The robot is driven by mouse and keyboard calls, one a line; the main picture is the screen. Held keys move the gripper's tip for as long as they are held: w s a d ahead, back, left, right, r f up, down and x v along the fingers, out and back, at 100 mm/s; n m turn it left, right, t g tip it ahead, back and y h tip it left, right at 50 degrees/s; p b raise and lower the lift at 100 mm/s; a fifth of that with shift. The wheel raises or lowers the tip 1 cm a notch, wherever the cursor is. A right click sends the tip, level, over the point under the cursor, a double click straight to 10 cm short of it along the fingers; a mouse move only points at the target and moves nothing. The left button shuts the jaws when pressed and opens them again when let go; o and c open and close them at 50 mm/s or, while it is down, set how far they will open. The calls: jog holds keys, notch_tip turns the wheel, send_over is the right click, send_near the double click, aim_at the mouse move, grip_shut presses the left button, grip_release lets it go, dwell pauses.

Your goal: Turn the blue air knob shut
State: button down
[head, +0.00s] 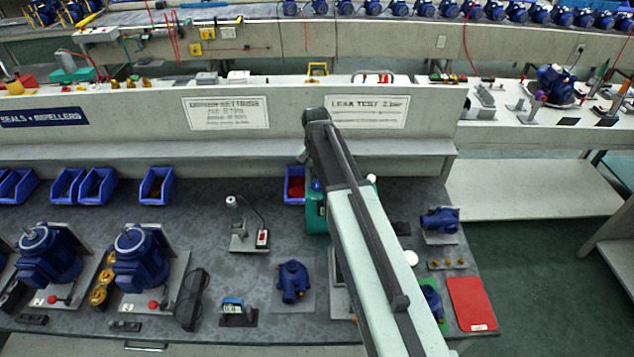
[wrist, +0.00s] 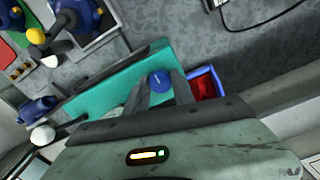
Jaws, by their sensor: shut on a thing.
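The blue air knob (wrist: 160,82) is a small round cap on the teal box (wrist: 105,98), seen in the wrist view. My gripper (wrist: 161,88) has its two grey fingers on either side of the knob and is shut on it. The knob's turned angle cannot be read. In the head view the teal box (head: 315,215) stands on the dark bench, partly behind my arm, and a bit of blue knob (head: 316,185) shows on top. My fingers are not clear in that view.
A blue bin with red contents (head: 294,186) stands left of the box. A blue pump (head: 292,281), a red board (head: 471,303) and another pump (head: 440,220) lie around my arm. A white partition (head: 245,143) rises behind.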

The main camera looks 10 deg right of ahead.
aim_at(316, 184)
dwell(0.5)
jog(key=c, duration=1.1)
grip_release()
jog(key=shift+o, duration=0.2)
notch_tip(316, 184, up, 8)
jog(key=p, duration=0.8)
jog(key=shift+f, duration=0.15)
